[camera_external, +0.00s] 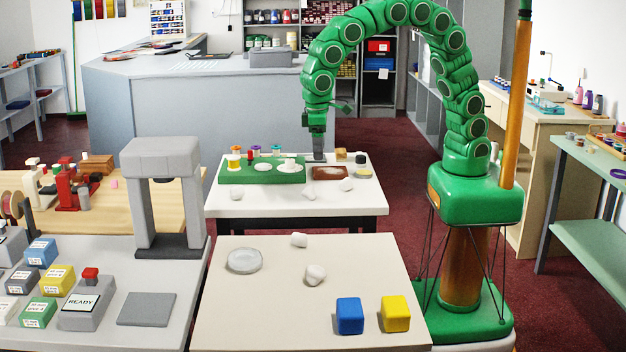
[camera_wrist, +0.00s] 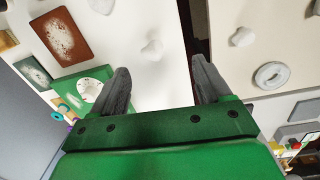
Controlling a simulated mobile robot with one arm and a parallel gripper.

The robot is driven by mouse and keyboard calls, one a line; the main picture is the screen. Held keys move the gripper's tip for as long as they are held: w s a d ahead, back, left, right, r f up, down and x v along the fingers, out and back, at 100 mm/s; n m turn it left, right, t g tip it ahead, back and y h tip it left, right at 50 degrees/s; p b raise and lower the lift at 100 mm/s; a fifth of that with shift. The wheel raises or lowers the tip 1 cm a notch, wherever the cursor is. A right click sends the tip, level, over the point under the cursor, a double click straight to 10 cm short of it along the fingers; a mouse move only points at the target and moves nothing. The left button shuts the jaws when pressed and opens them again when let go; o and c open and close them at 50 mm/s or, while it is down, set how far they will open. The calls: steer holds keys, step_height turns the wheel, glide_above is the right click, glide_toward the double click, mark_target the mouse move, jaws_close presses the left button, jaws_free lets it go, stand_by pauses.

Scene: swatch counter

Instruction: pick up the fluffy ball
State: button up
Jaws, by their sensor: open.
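Several small white lumpy pieces lie on two tables, and I cannot tell for sure which is the fluffy ball. On the far white table are one lump (camera_external: 346,185) at the right and another lump (camera_external: 308,194) nearer its front edge. On the near table are an upper lump (camera_external: 299,240) and a lower lump (camera_external: 315,274). My gripper (camera_external: 318,154) points down over the far table, behind the lumps. In the wrist view my gripper (camera_wrist: 159,75) is open with nothing between its fingers; a white lump (camera_wrist: 152,47) shows beyond the fingertips, on the white table.
A green tray (camera_external: 233,178) with cups and pale discs and a brown panel (camera_external: 330,173) occupy the far table. A grey dish (camera_external: 245,260), a blue cube (camera_external: 349,316) and a yellow cube (camera_external: 395,314) stand on the near table. A gap separates the tables.

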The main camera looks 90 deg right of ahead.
steer(key=w+a+f, duration=0.4)
steer(key=a+f, duration=0.1)
steer(key=a, duration=0.3)
glide_above(297, 233)
step_height(297, 233, down, 7)
steer(key=shift+r, duration=0.15)
steer(key=shift+f, duration=1.25)
steer(key=shift+d+f, duration=0.15)
steer(key=shift+f, duration=2.55)
steer(key=c, duration=1)
